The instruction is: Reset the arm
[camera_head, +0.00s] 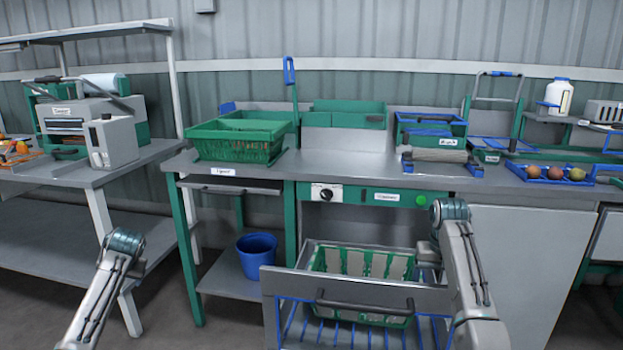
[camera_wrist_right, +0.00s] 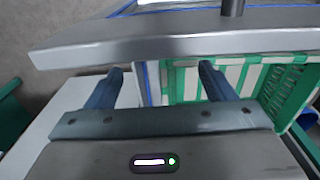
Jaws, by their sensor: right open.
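My right arm (camera_head: 465,265) reaches in from the lower right, beside an open grey drawer (camera_head: 285,283). In the right wrist view my right gripper (camera_wrist_right: 158,82) is open, its two blue-grey fingers wide apart with nothing between them. The fingers point toward the drawer's grey front edge (camera_wrist_right: 180,42), with a green-and-white slatted crate (camera_wrist_right: 275,88) beside them. I cannot tell whether they touch the drawer. My left arm (camera_head: 105,285) comes in from the lower left over the floor; its gripper does not show.
The slatted crate also shows inside the drawer (camera_head: 318,260). A green basket (camera_head: 215,145) stands on the bench (camera_head: 330,170). A blue bucket (camera_head: 257,255) sits on the shelf below. Round fruit (camera_head: 555,172) lie in a blue tray at right. Floor at left is partly clear.

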